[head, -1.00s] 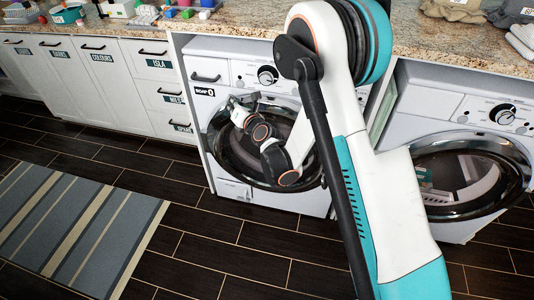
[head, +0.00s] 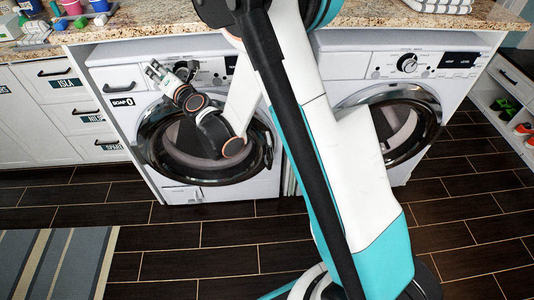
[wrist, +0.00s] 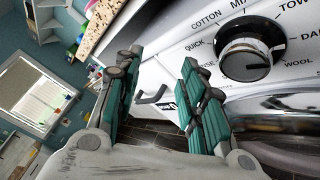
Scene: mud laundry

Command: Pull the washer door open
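A white front-loading washer (head: 237,191) with a "SOAP" drawer label stands left of centre in the head view. Its round dark-glass door (head: 180,142) with a chrome rim looks shut. The rim also shows at the right of the wrist view (wrist: 290,101). My gripper (head: 154,70) is in front of the washer's upper left, near the soap drawer and above the door's top left edge. In the wrist view my gripper (wrist: 160,64) has its two teal fingers apart with nothing between them. The drawer handle (wrist: 151,96) shows beyond the fingers. My arm hides part of the washer's right side.
A second front-loading machine (head: 455,88) stands to the right, partly behind my arm. A granite counter (head: 150,22) runs above both machines. White drawers (head: 75,108) stand to the left. A striped rug (head: 60,262) lies on the dark tile floor, which is otherwise largely clear.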

